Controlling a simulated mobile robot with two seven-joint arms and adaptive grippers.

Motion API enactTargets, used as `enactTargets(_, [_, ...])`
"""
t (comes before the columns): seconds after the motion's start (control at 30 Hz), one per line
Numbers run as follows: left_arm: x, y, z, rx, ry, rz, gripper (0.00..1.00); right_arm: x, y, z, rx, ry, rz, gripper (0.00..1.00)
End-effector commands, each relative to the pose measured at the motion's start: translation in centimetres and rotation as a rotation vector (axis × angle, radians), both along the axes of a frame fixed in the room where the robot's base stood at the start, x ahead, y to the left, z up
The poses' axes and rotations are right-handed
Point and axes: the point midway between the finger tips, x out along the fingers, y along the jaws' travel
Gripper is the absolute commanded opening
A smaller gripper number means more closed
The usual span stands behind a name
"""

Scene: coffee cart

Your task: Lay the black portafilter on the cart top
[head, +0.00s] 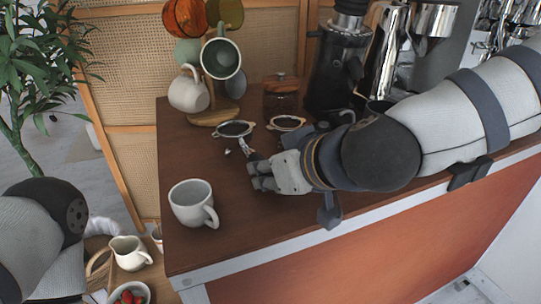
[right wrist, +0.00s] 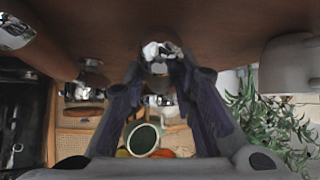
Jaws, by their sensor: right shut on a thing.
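The black portafilter shows its round chrome-rimmed basket (head: 235,128) with side lugs, just beyond my right gripper (head: 256,172) in the head view. A chrome neck and spout show near my fingertips. My right gripper is shut on the portafilter, low over the brown cart top (head: 190,160); its fingers hide the handle. In the right wrist view, a chrome piece (right wrist: 160,50) sits between the fingertips. I cannot tell whether the portafilter touches the cart top. My left arm is at the lower left; its gripper is out of view.
A second portafilter (head: 287,122) is right of the held one. A white mug (head: 190,202) stands near the front left. Behind are a mug rack (head: 214,117), a lidded jar (head: 281,94) and a black grinder (head: 335,65).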

Motion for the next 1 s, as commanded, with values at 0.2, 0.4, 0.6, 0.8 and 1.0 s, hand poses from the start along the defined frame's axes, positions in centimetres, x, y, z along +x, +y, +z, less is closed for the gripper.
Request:
enactTargets(0.2, [-0.07,0.01,-0.07,0.0,0.002,0.0,0.4,0.03,0.04,-0.41,0.001,-0.005,0.001,0.0])
enactTargets(0.4, [-0.04,0.01,-0.05,0.0,0.002,0.0,0.4,0.03,0.03,-0.36,0.001,-0.005,0.0,0.0])
enactTargets(0.6, [-0.04,0.01,-0.05,0.0,0.002,0.0,0.4,-0.02,-0.02,-0.59,0.003,-0.009,0.0,0.0])
enactTargets(0.8, [-0.04,0.01,-0.05,0.0,0.002,0.0,0.4,-0.1,-0.05,-0.85,0.008,-0.019,0.002,0.0])
enactTargets(1.0, [-0.05,0.01,-0.05,0.0,0.002,0.0,0.4,-0.1,-0.05,-0.85,0.009,-0.019,0.003,0.36])
